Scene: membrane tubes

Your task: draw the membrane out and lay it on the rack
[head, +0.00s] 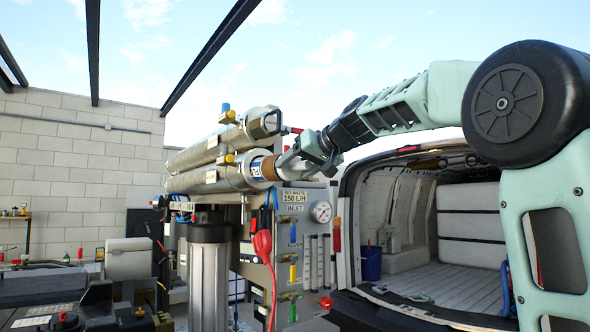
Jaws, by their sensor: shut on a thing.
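Two steel membrane tubes lie one above the other on the filter stand. The upper tube (210,147) has a clamped cap on its near end. Most of the membrane is hidden inside the tube. My gripper (286,161) is at that end, shut on the membrane's end; the exact contact is small in view. I cannot make out the rack.
A grey filter housing (209,270) hangs under the tubes. An open van (425,235) is at the right, and a cluttered bench (70,295) at the lower left.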

